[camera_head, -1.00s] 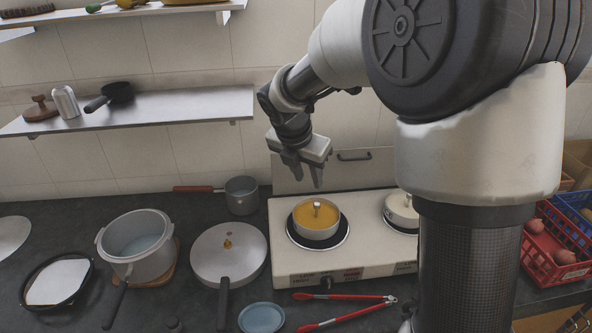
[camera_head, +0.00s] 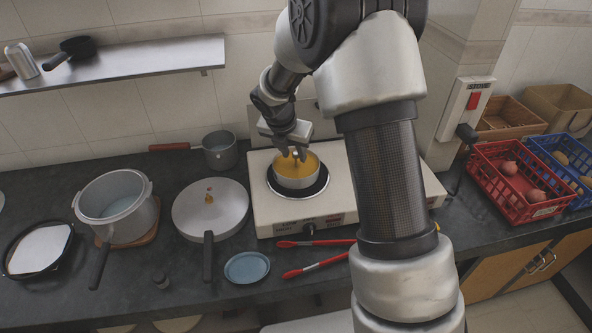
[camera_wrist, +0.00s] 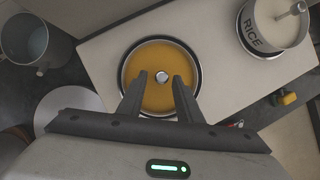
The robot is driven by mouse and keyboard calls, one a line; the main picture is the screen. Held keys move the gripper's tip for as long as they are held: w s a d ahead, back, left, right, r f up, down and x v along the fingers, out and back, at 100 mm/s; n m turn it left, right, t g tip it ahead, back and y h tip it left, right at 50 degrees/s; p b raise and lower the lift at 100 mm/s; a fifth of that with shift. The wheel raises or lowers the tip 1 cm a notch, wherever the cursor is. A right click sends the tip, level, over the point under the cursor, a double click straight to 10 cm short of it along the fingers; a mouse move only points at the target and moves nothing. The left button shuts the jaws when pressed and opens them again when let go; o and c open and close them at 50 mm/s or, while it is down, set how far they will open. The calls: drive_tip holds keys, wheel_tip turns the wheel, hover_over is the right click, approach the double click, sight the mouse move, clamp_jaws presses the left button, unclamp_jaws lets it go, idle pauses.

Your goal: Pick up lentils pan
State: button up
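The lentils pan (camera_head: 297,180) is a steel pan of yellow-orange lentils with a small upright metal knob or handle end at its middle. It sits on the left burner of the white stove (camera_head: 262,215). In the wrist view the pan (camera_wrist: 147,105) lies below my fingers, with the round metal knob (camera_wrist: 162,77) between and just past the fingertips. My gripper (camera_head: 292,152) points down over the pan. The wrist view shows its two fingers (camera_wrist: 161,78) apart and open, with nothing clearly held. The exact height above the knob cannot be told.
A pan marked RICE (camera_wrist: 272,30) stands on the other burner. Red tongs (camera_head: 312,268), a blue plate (camera_head: 246,267), a large lid (camera_head: 225,215), a pressure cooker pot (camera_head: 140,210) and a grey saucepan (camera_head: 221,152) lie left or in front. Red crate (camera_head: 495,205) stands right.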

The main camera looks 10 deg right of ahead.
sight(296, 163)
drive_tip(key=x, duration=0.3)
drive_tip(key=shift+d+f, duration=0.1)
drive_tip(key=shift+f, duration=0.15)
clamp_jaws()
drive_tip(key=shift+r, duration=0.1)
